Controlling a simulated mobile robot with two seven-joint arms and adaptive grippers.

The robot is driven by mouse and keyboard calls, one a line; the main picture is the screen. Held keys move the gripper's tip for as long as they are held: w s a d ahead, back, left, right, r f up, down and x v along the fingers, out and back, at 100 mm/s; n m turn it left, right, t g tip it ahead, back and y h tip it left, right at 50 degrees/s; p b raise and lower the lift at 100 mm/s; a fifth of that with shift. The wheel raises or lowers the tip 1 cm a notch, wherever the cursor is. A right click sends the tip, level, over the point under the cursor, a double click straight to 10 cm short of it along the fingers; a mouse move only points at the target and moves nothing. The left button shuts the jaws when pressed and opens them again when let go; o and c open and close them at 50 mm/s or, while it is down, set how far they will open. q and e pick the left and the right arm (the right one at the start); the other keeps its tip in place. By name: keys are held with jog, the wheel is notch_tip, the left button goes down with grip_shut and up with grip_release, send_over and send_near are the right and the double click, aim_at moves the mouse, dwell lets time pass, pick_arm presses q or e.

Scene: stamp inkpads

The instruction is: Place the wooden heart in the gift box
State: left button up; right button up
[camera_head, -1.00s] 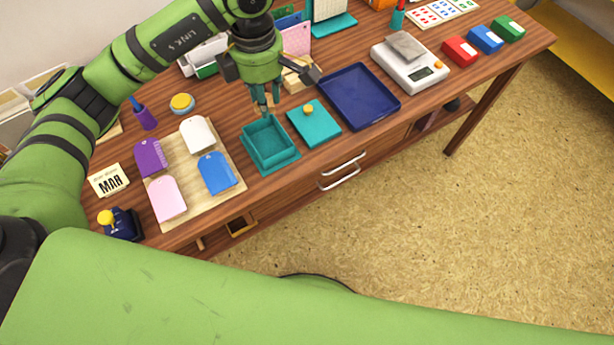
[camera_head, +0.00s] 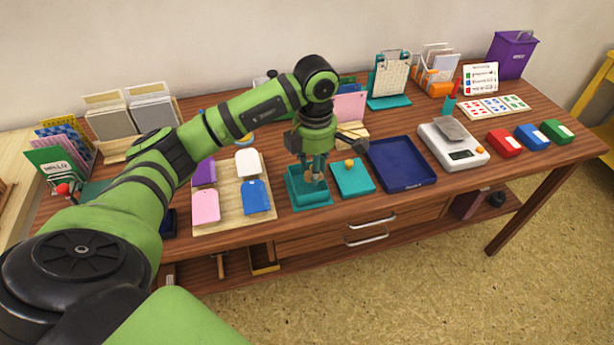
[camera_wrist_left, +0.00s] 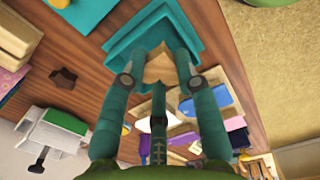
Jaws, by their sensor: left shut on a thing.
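The gift box (camera_head: 311,200) is an open teal box near the table's front edge; it also shows in the wrist view (camera_wrist_left: 187,18). Its teal lid (camera_head: 350,183) with a yellow knob lies just right of it. My left gripper (camera_head: 315,178) points down at the box opening, its fingertips over or inside it; the exact depth is hard to tell. In the wrist view the fingers are shut on the tan wooden heart (camera_wrist_left: 160,68), which is partly hidden by them. My right gripper is not in view.
A blue tray (camera_head: 402,178) and a scale (camera_head: 453,157) stand to the right. A wooden board (camera_head: 232,212) with several coloured tags lies to the left. A pink card (camera_head: 350,106) stands behind my gripper.

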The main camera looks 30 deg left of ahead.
aim_at(306, 187)
pick_arm(q)
jog(key=shift+w+a+f, duration=0.2)
jog(key=shift+a+f, duration=0.2)
jog(key=shift+a, duration=0.25)
jog(key=shift+w+a+f, duration=0.15)
jog(key=shift+a+f, duration=0.25)
jog(key=shift+a, duration=0.2)
jog(key=shift+f+p, duration=0.4)
jog(key=shift+f, duration=1.6)
jog(key=shift+f, duration=0.15)
jog(key=o, duration=0.6)
jog(key=shift+c, duration=0.2)
notch_tip(306, 187, up, 12)
jog(key=b, duration=0.1)
jog(key=shift+r, duration=0.2)
